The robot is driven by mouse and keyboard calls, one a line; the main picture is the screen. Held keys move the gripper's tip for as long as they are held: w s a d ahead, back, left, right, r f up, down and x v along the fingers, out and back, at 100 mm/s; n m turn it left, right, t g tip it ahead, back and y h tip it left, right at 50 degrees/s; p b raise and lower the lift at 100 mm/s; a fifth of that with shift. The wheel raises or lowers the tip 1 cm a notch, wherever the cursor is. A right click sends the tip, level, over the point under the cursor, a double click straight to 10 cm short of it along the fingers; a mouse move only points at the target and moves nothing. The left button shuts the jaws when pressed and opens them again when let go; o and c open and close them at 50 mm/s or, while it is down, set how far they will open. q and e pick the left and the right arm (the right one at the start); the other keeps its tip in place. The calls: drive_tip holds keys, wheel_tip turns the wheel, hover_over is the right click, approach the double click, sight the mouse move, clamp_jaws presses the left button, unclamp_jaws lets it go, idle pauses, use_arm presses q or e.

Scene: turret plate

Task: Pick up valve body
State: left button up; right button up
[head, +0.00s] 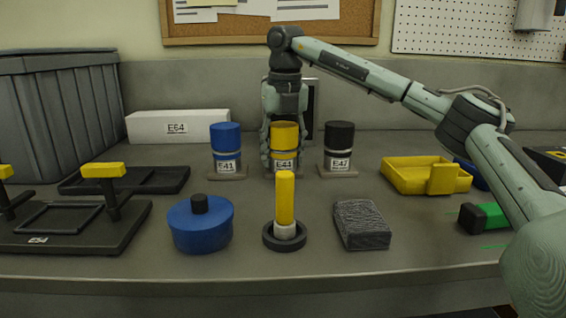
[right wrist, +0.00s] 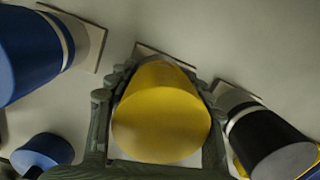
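The task does not say which part is the valve body. Three capped cylinders stand in a row at mid-table: a blue one labelled E41 (head: 225,147), a yellow one labelled E44 (head: 285,137) and a black one labelled E47 (head: 339,148). My right gripper (head: 284,160) points down over the yellow cylinder, a finger on each side. In the right wrist view the yellow top (right wrist: 162,115) fills the space between the fingers (right wrist: 165,80). Whether they press on it cannot be told. The yellow cylinder stands upright at its place. My left gripper is out of view.
In front are a blue lidded pot (head: 200,228), a yellow rod in a dark ring (head: 285,205) and a dark grey block (head: 361,226). A yellow tray (head: 410,176) is at right, a black fixture (head: 60,225) at left, a white E64 box (head: 177,126) behind.

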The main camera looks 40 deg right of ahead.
drive_tip(key=shift+r, duration=0.1)
clamp_jaws()
